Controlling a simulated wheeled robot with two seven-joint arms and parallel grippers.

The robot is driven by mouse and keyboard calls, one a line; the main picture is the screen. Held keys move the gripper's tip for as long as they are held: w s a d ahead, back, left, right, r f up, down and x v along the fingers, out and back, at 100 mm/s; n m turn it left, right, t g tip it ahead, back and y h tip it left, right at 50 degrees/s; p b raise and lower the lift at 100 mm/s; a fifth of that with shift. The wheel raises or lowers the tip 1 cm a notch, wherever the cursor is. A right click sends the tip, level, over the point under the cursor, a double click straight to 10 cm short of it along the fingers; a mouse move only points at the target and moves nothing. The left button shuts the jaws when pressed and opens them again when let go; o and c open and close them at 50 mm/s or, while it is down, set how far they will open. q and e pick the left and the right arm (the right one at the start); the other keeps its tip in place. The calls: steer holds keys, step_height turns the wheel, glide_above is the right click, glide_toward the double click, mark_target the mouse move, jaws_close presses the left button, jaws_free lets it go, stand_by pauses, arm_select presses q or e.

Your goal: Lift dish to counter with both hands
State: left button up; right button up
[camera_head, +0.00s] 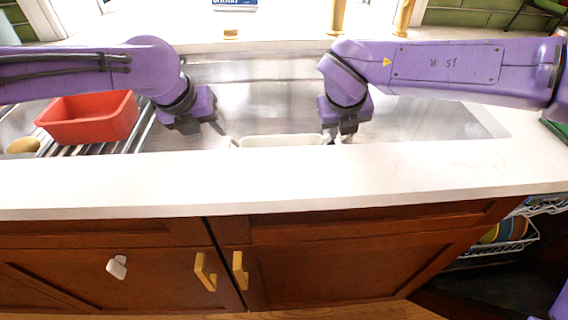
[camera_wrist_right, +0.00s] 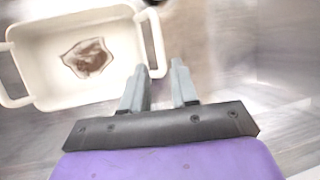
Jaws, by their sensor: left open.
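A cream-white dish with a handle at each end lies in the sink. Only its rim (camera_head: 283,140) shows above the counter edge in the head view. The right wrist view shows the dish (camera_wrist_right: 40,50) from above, with a brown stain on its floor.
A red tub (camera_head: 88,118) sits on a rack over the sink's left part. The white counter (camera_head: 280,180) runs along the front and is clear. Brown cabinets (camera_head: 320,270) are below. An open dishwasher rack (camera_head: 505,240) with dishes is at the lower right.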

arm_select(q)
steer(key=x, duration=1)
steer(key=shift+a+f, duration=0.1)
steer(key=shift+f, duration=0.05)
arm_select(e)
steer(key=x, duration=1)
steer(key=shift+w+a+f, duration=0.1)
steer(key=shift+w+f, duration=0.05)
steer(key=shift+f, duration=0.05)
arm_select(q)
steer(key=c, duration=0.6)
arm_select(e)
jaws_close()
arm_select(q)
steer(key=shift+w, duration=0.1)
jaws_close()
arm_select(e)
steer(key=shift+r, duration=0.1)
